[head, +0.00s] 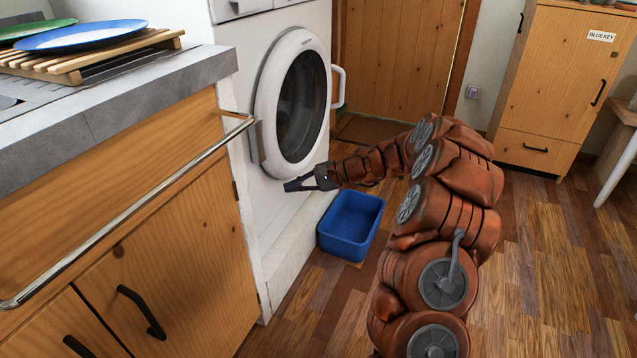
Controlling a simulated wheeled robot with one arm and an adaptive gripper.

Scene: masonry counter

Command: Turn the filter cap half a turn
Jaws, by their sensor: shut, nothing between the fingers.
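The white washing machine (243,160) stands in the middle left, its round door (301,108) facing right. My gripper (290,185) is in front of the machine's lower front, just below the round door, with its fingers pointing left toward the panel. The fingers are dark and shut, with nothing held. I cannot make out the filter cap; it may be hidden behind the gripper or too small to see. I cannot tell whether the fingertips touch the machine.
A blue bin (350,226) stands on the floor just below my gripper. A grey counter (120,95) with a metal rail (130,215) is at the left. A wooden cabinet (557,80) stands at the back right. The wooden floor (555,270) at the right is clear.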

